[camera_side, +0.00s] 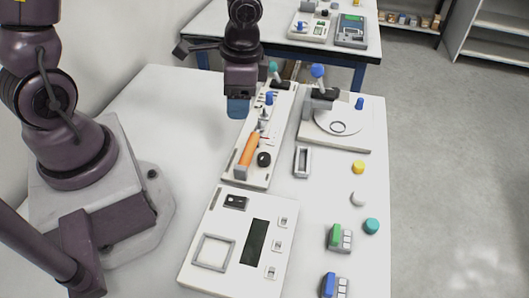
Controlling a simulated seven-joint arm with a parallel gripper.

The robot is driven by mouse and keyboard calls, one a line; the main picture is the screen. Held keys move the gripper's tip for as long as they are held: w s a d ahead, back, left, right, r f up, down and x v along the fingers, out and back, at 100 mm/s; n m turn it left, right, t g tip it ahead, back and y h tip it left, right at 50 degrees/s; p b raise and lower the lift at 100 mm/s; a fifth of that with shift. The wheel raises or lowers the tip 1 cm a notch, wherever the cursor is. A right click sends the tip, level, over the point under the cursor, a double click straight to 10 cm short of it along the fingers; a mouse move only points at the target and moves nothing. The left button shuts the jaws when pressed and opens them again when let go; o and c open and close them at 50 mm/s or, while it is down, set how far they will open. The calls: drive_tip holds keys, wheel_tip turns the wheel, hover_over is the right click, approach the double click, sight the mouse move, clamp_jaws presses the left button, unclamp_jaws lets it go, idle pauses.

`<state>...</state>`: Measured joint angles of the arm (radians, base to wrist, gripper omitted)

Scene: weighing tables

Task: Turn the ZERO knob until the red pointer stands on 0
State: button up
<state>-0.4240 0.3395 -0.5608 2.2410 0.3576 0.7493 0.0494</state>
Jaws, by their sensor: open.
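My gripper (238,107) hangs above the white table, fingers pointing down, at the left edge of a long narrow white panel (257,179). It looks empty. The panel carries a black round knob (263,159), an orange handle (248,149) and small blue-topped and metal parts. No lettering is readable, so I cannot tell which knob is ZERO. The red pointer and its 0 mark are too small to make out. My gripper is apart from the black knob, up and to the left of it in the picture.
Right of the panel is a white board with a round plate (352,122) and a blue-topped post (318,72). A device with a dark display (255,242) lies in front. Yellow (358,167), white and teal discs and small green and blue-topped blocks lie at the right.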

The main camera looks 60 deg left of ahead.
sight(265, 156)
drive_tip(key=w+d+f+m+t, duration=0.1)
drive_tip(key=w+d+f+m, duration=0.1)
drive_tip(key=w+d+m, duration=0.15)
drive_tip(key=shift+n+h, duration=0.4)
drive_tip(key=shift+n, duration=0.05)
drive_tip(key=f, duration=1.3)
drive_tip(key=shift+w+a, duration=0.1)
drive_tip(key=shift+w, duration=0.1)
drive_tip(key=c, duration=0.9)
drive_tip(key=shift+c, duration=0.2)
